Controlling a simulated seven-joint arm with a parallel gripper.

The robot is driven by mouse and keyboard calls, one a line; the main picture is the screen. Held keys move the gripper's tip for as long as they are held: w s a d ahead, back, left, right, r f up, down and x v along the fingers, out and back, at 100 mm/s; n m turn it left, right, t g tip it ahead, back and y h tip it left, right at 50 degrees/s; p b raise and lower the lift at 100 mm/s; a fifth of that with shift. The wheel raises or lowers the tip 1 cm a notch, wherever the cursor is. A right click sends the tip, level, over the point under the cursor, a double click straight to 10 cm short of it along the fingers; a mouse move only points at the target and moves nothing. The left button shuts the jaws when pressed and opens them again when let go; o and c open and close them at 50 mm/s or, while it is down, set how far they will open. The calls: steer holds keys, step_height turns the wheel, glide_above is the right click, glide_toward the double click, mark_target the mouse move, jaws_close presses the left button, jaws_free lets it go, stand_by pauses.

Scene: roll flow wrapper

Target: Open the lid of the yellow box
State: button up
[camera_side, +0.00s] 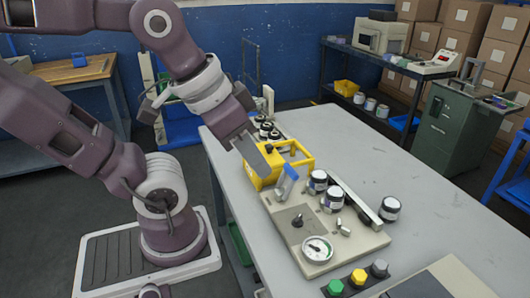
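The yellow box (256,181) sits on the grey table, behind the beige panel with the dial. Its yellow frame-like upper part (303,149) shows to the right, with a dark piece inside it. I cannot tell clearly which part is the lid or how far it is open. My gripper (262,166) points down at the left side of the box and overlaps it in the picture. Its grey flat side hides part of the box. The fingertips are not clear, so I cannot tell whether they touch the box or hold anything.
A blue lever (288,181) stands just in front of the box. The beige panel (283,222) carries a round gauge (317,249) and several white-and-dark jars. Dark-topped jars (266,130) stand behind the box. Coloured buttons (358,278) line the front. The table's right side (430,190) is clear.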

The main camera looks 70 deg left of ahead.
steer(key=o, duration=0.5)
steer(key=w+a+n, duration=0.1)
steer(key=w, duration=0.1)
steer(key=w+a+r+n+g, duration=0.1)
steer(key=w+a, duration=0.1)
steer(key=w, duration=0.1)
steer(key=w+a+r+n, duration=0.1)
steer(key=w+n, duration=0.1)
steer(key=w, duration=0.1)
steer(key=shift+a+r+y, duration=0.1)
steer(key=shift+a+y, duration=0.2)
steer(key=n+g, duration=0.5)
steer(key=n, duration=0.9)
glide_above(269, 145)
step_height(269, 145, down, 18)
steer(key=shift+r, duration=0.1)
step_height(269, 145, down, 6)
steer(key=shift+r, duration=0.1)
steer(key=shift+f, duration=0.55)
jaws_close()
